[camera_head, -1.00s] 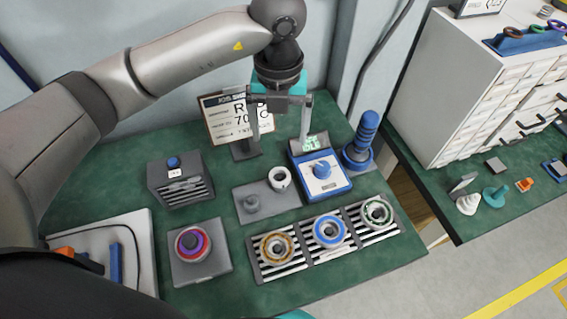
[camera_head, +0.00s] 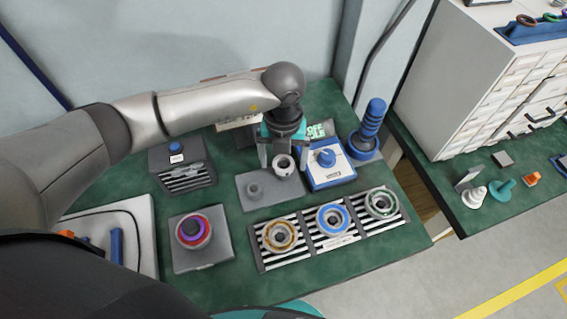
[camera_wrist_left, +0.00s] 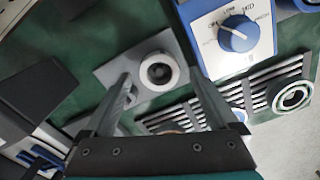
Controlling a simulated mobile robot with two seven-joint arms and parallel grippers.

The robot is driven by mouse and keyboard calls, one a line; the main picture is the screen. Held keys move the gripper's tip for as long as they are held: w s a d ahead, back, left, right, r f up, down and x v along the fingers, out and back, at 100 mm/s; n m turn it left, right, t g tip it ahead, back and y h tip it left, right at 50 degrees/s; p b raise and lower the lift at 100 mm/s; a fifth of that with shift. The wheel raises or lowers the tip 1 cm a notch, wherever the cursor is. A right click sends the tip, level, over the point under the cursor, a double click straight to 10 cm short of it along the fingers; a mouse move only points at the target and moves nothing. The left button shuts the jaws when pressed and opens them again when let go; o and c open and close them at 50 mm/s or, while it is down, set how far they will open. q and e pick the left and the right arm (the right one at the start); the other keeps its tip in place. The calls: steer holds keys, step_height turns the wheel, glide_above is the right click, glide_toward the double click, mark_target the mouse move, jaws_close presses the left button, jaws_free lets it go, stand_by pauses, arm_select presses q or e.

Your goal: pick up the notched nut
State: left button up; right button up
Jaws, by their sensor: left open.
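The notched nut appears to be the pale ring (camera_head: 284,166) with a dark centre hole, on the right part of a grey plate (camera_head: 262,201). It also shows in the left wrist view (camera_wrist_left: 158,71). Its notches are too small to make out. My left gripper (camera_head: 283,156) is open and points down at the nut, with one finger on each side of it in the picture. In the left wrist view the open fingers (camera_wrist_left: 160,78) flank the nut with nothing between them gripped. Whether the fingertips touch it I cannot tell. My right gripper is not in view.
A small grey peg (camera_head: 255,191) stands on the same plate. A blue-and-white dial box (camera_head: 325,172) is close on the right, with a blue-handled tool (camera_head: 372,125) beyond. Slatted trays holding rings (camera_head: 333,219) lie in front. A dark slotted box (camera_head: 183,174) stands left.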

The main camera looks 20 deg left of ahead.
arm_select(q)
steer(key=shift+c, duration=0.4)
jaws_close()
stand_by(0.4)
